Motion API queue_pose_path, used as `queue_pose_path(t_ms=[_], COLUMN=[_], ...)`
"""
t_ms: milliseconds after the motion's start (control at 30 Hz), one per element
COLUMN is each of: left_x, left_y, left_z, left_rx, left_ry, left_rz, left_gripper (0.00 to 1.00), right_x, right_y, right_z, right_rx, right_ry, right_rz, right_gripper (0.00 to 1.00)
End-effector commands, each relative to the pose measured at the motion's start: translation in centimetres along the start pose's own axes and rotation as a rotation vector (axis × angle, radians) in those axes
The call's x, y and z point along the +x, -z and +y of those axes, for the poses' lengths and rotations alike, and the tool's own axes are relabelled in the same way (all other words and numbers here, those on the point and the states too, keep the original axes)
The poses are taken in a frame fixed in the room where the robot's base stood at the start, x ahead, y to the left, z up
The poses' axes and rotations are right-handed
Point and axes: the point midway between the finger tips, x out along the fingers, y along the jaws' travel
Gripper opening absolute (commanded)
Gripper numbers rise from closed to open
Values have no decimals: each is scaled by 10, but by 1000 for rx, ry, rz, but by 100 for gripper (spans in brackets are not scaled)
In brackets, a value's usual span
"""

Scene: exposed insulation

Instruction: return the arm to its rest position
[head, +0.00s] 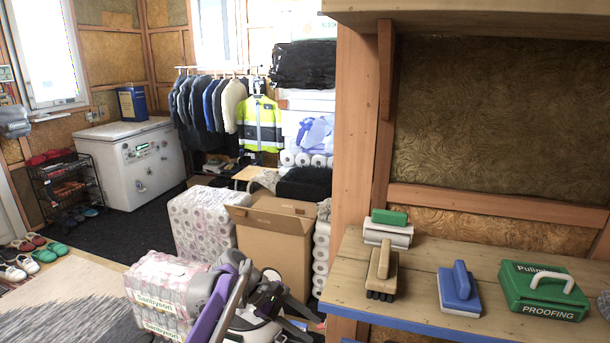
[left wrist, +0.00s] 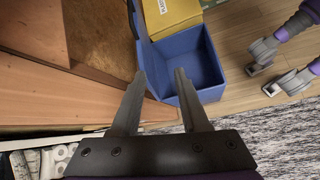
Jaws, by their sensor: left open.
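My left arm, purple and grey, comes up from the bottom of the head view. My left gripper (head: 302,318) is low in the middle of that view, in front of the cardboard box and left of the wooden bench. Its two dark fingers are apart. In the left wrist view, the left gripper (left wrist: 160,76) has its grey fingers spread with nothing between them. Beyond the fingertips is a blue open box (left wrist: 205,70) with a yellow part (left wrist: 172,15). I do not make out my right gripper in either view.
A wooden bench (head: 350,270) at the right holds brushes, a blue-handled block (head: 460,290) and a green case (head: 545,290). A wooden post (head: 352,130) rises beside it. The cardboard box (head: 275,245) and wrapped rolls (head: 200,220) stand behind the arm. Dark carpet is open farther back.

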Motion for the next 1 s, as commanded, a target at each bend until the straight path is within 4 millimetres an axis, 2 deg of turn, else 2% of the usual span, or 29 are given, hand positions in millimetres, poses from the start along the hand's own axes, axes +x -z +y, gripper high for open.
queue_pose_path(t_ms=[33,167,300,500,700,833,1000], left_x=[-12,-33,-54,-77,-92,-95,-96], left_y=[-12,-26,-38,-48,-48,-44,-39], left_z=[-12,-51,-100,-178,-255,-292,-316], left_rx=[46,194,363,616,871,1003,1095], left_ry=[1,21,66,171,320,412,486], left_rz=[53,207,370,592,791,884,944], left_gripper=[45,45,45,45,45,45,45], right_x=[-7,-18,-30,-46,-63,-71,-76], right_y=[4,11,19,31,44,51,55], right_z=[0,0,0,0,0,0,0], right_rx=[0,0,0,0,0,0,0], right_ry=[0,0,0,0,0,0,0], right_rz=[3,7,11,19,29,34,38], right_gripper=[50,50,50,50,50,50,50])
